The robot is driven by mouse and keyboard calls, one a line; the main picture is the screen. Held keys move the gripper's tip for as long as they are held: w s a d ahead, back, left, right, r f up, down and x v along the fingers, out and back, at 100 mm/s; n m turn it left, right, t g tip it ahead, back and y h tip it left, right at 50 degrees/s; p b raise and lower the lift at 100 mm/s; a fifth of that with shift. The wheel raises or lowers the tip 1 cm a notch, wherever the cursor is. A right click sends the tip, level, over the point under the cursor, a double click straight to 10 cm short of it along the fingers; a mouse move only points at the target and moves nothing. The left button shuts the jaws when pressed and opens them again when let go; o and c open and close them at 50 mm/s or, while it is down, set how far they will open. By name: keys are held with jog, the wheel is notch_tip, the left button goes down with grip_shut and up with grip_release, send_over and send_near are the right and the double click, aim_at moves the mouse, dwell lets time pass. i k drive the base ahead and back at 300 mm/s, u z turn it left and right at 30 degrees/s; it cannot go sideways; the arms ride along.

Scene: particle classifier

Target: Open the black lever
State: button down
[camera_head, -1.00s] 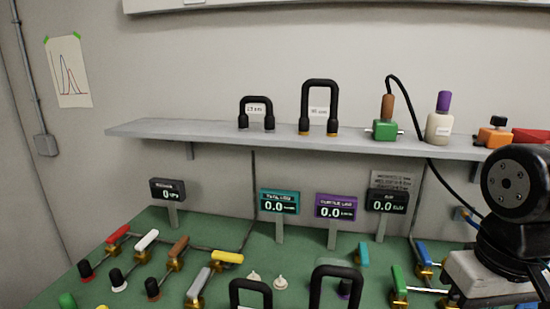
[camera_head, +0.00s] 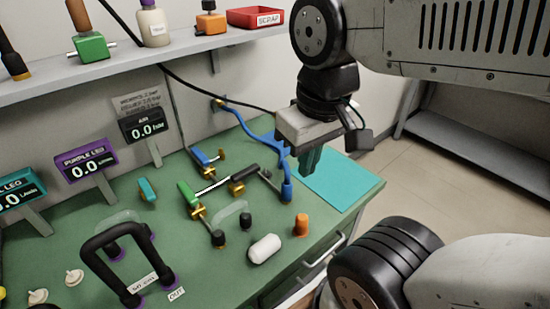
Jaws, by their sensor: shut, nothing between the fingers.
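The black lever (camera_head: 244,173) lies on the right part of the green bench, on a brass valve at the end of a pale pipe from the green lever (camera_head: 188,194). My gripper (camera_head: 309,162) hangs above the bench, to the right of the black lever and apart from it. A blue hose (camera_head: 284,160) passes between the lever and my gripper in the picture.
A blue lever (camera_head: 201,158) stands behind the green one. A white capsule-shaped piece (camera_head: 264,249), an orange knob (camera_head: 301,225) and a black knob (camera_head: 246,221) are in front. A black loop (camera_head: 112,232) rises at left. A teal mat (camera_head: 342,186) lies flat at right.

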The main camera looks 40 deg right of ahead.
aim_at(235, 179)
jog(key=z, duration=0.15)
jog(key=k, duration=0.5)
jog(key=u, duration=1.45)
jog(key=i, duration=0.4)
jog(key=z, duration=0.65)
